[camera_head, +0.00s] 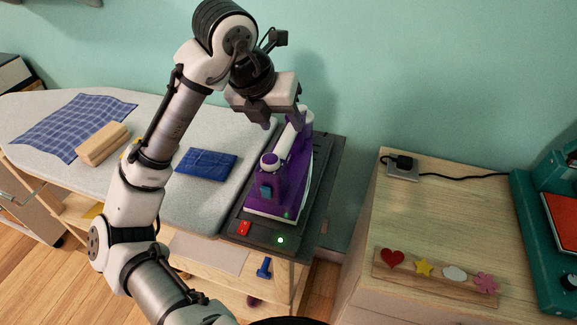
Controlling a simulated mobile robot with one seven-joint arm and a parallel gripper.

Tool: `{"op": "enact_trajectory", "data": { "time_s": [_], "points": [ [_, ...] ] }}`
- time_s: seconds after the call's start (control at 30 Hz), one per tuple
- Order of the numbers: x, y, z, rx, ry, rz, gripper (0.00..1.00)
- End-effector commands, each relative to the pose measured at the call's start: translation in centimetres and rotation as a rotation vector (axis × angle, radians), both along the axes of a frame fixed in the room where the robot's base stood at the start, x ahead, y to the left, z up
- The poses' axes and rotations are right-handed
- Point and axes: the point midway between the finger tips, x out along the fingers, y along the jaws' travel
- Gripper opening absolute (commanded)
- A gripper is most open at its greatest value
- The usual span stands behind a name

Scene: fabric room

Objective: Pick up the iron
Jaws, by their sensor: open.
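The iron (266,190) is purple with a white handle and a pale soleplate edge. It stands on a dark base (316,205) at the right end of the ironing board. The base has a red switch and a lit green light at its front. My gripper (284,119) is open above the far end of the iron, close to its white handle. I cannot tell whether the fingers touch the handle or stand around it, as the gripper body partly hides that end.
The ironing board (232,112) holds a checked cloth (75,122), a wooden block (103,143) and a folded blue cloth (206,164). At right, a wooden cabinet (420,222) bears a plug and a strip of coloured shapes. A teal machine (545,225) stands at the right edge.

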Motion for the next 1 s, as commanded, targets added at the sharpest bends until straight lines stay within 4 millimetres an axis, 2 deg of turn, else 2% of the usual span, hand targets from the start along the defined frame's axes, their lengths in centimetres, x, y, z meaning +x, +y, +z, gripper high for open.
{"op": "enact_trajectory", "data": {
  "time_s": [0.17,0.47,0.77,1.0],
  "points": [
    [0.3,-0.4,-1.0,0.001,0.002,0.0,0.49],
    [1.2,-1.7,-4.8,-0.001,0.001,0.0,0.49],
    [1.3,-1.9,-5.3,0.0,0.0,0.0,0.49],
    [1.3,-1.9,-5.3,0.0,0.0,0.0,0.18]
  ]
}}
